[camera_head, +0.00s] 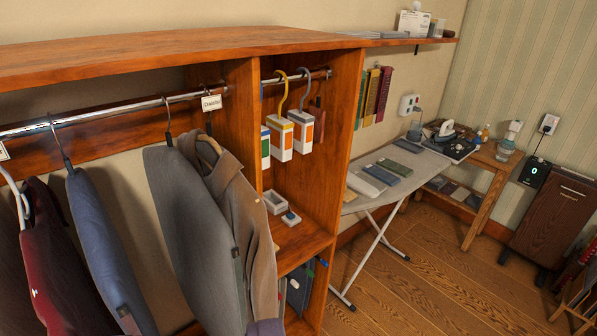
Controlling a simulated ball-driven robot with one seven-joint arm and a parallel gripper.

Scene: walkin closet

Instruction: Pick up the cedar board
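I cannot pick out the cedar board for certain. Several flat, board-like pieces lie on the grey ironing board (432,160), right of the wooden wardrobe. My gripper does not show in this view.
The wooden wardrobe (338,120) fills the left, with clothes on a metal rail (110,110). White boxes (281,138) hang on hooks in its right bay. A small table (484,155) with an iron stands beyond the ironing board. The wooden floor (420,270) in front is clear.

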